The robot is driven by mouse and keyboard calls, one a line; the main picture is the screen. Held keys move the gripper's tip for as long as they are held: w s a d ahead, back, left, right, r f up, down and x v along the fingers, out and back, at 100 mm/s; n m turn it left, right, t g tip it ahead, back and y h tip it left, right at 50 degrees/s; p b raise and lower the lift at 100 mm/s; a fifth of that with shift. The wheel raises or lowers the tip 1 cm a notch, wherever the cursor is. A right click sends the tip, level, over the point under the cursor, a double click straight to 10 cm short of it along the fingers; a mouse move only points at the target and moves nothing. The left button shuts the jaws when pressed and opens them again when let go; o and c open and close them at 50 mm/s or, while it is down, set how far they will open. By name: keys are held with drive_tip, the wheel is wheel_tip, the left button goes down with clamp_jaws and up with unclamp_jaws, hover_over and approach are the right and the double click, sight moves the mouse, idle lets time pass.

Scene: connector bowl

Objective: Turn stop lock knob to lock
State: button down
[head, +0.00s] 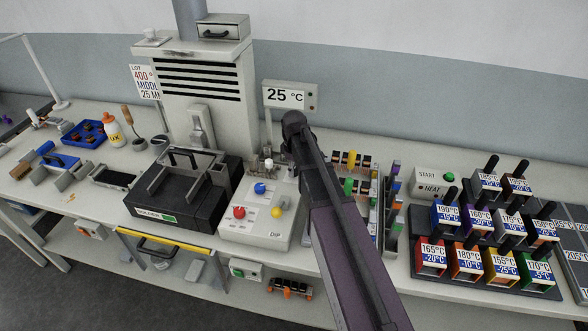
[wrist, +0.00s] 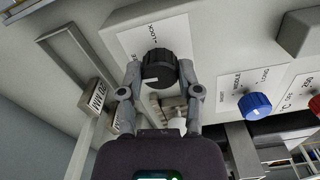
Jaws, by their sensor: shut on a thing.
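The stop lock knob (wrist: 159,68) is round and black with a pale mark on its front. It sits on a white label plate (wrist: 139,36) that reads LOCK. In the wrist view my gripper (wrist: 160,74) has one finger on each side of the knob and is shut on it. The mark on the knob lies toward the lower left of its face, away from the LOCK print near the upper part of the plate. In the head view my gripper (head: 268,165) is at the back of the white control box (head: 255,232), and the black knob cannot be made out there.
In the wrist view a blue knob (wrist: 254,105) and a red knob (wrist: 315,105) are to the right. In the head view the box carries colored knobs, with a black machine (head: 180,215) at left and a tool rack (head: 392,205) at right.

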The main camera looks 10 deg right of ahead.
drive_tip(key=m, duration=0.8)
drive_tip(key=shift+s+m, duration=0.1)
drive_tip(key=shift+m, duration=0.2)
drive_tip(key=m, duration=0.4)
drive_tip(key=shift+m, duration=2.3)
drive_tip(key=shift+c, duration=1.5)
unclamp_jaws()
